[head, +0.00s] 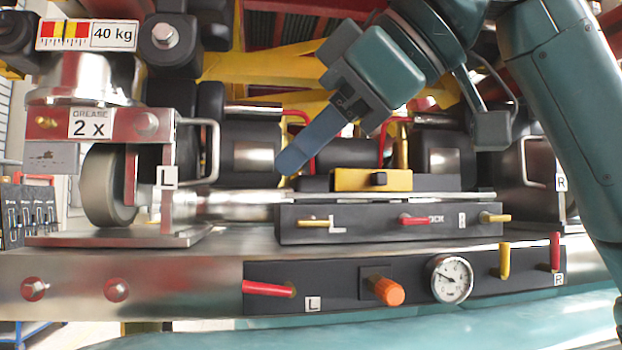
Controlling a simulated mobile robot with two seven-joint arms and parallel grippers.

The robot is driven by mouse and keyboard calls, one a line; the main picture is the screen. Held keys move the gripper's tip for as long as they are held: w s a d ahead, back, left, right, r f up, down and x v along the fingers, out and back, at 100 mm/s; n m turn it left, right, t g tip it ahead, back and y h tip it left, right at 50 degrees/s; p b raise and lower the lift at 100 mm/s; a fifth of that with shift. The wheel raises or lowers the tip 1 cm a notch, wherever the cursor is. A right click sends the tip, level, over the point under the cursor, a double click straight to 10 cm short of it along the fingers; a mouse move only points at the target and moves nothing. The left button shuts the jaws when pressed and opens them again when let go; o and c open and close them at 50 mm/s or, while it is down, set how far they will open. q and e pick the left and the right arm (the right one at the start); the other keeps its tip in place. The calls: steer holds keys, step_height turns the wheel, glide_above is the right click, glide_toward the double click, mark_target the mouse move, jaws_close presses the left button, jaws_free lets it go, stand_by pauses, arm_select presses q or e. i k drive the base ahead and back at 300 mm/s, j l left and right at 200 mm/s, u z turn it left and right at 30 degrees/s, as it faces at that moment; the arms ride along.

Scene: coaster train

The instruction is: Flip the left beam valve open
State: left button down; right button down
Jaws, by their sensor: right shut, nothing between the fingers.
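On the dark panel (345,290) along the front of the steel beam, a red lever (268,289) lies almost level beside an "L" label and points left. At the panel's right end, by an "R" label, another red lever (555,252) stands upright, with a yellow lever (504,261) upright to its left. My right gripper (288,163) comes in from the upper right. Its blue fingers are shut and empty, pointing down and left, in the picture well above the left red lever. My left gripper is out of view.
An orange knob (388,290) and a round gauge (451,279) sit between the levers. Above is a dark block (380,222) with small yellow and red handles. A wheel (107,186) in a red-and-steel frame stands at left.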

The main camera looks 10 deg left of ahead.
mark_target(289, 290)
steer(key=k+l, duration=0.15)
steer(key=l, duration=0.25)
steer(key=k+l, duration=0.1)
steer(key=l, duration=0.3)
steer(key=k+l, duration=0.15)
steer(key=l, duration=0.25)
steer(key=k+l, duration=0.15)
steer(key=l, duration=0.25)
steer(key=k+l, duration=0.15)
steer(key=l, duration=0.25)
